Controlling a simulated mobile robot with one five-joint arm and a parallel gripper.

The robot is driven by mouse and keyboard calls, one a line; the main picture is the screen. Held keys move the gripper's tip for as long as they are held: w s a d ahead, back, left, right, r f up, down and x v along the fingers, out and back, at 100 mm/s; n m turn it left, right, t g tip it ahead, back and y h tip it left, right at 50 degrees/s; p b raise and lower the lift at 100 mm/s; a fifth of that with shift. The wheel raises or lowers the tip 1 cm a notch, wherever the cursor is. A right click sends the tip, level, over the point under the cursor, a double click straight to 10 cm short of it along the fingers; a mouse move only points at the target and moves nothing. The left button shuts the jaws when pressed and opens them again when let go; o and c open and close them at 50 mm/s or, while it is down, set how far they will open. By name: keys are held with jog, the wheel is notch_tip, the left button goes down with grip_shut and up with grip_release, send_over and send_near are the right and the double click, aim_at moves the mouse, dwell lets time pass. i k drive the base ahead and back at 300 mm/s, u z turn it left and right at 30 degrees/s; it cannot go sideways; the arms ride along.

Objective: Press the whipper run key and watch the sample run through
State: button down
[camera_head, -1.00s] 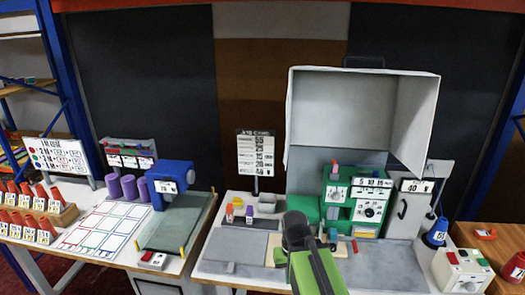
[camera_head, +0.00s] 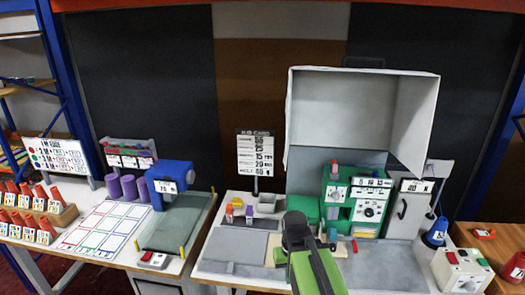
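The whipper appears to be the green machine (camera_head: 338,192) with white labelled panels, a dial and a red knob on top, on the middle table under a raised white hood (camera_head: 365,110). I cannot make out which of its small controls is the run key. My gripper (camera_head: 296,220), dark, on a green arm link, is in front of the machine's lower left part and hides some of it. Whether its fingers are open or shut does not show. A sample in the machine cannot be made out.
A blue machine (camera_head: 172,180) stands on the left table beside purple spools (camera_head: 130,187). A small red-and-white switch box (camera_head: 154,260) sits at that table's front. A control box (camera_head: 462,270) with a red button and a blue cone (camera_head: 436,232) are at the right.

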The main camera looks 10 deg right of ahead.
aim_at(482, 261)
jog(key=z, duration=2.15)
jog(key=i, duration=0.85)
jog(key=u, duration=1.8)
